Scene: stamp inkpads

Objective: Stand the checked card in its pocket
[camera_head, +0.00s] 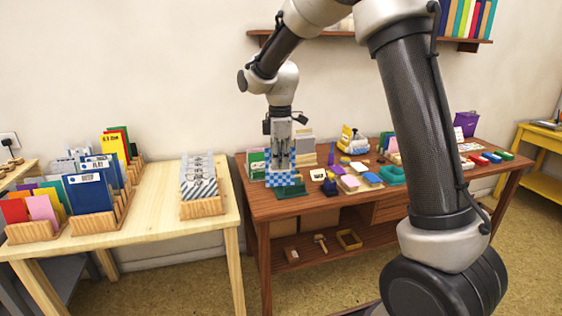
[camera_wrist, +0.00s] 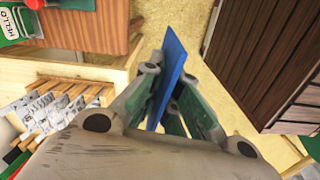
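My gripper (camera_head: 281,168) points down over the left end of the dark wooden table. It is shut on a blue-and-white checked card (camera_head: 280,180), which shows below the fingers. In the wrist view the card is a plain blue sheet (camera_wrist: 167,75) seen nearly edge-on between the green-padded fingers of my gripper (camera_wrist: 168,95). A dark green object (camera_head: 291,192) lies just below the card; I cannot tell whether they touch. A wooden rack (camera_head: 202,208) with striped cards stands on the pale table. I cannot tell which pocket matches the checked card.
Left on the pale table (camera_head: 150,225) are wooden racks of coloured cards, with a blue card (camera_head: 91,193) in front. The dark table (camera_head: 262,205) holds ink pads, a white card (camera_head: 318,175) and a teal tray (camera_head: 391,175) to my gripper's right. A gap separates the tables.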

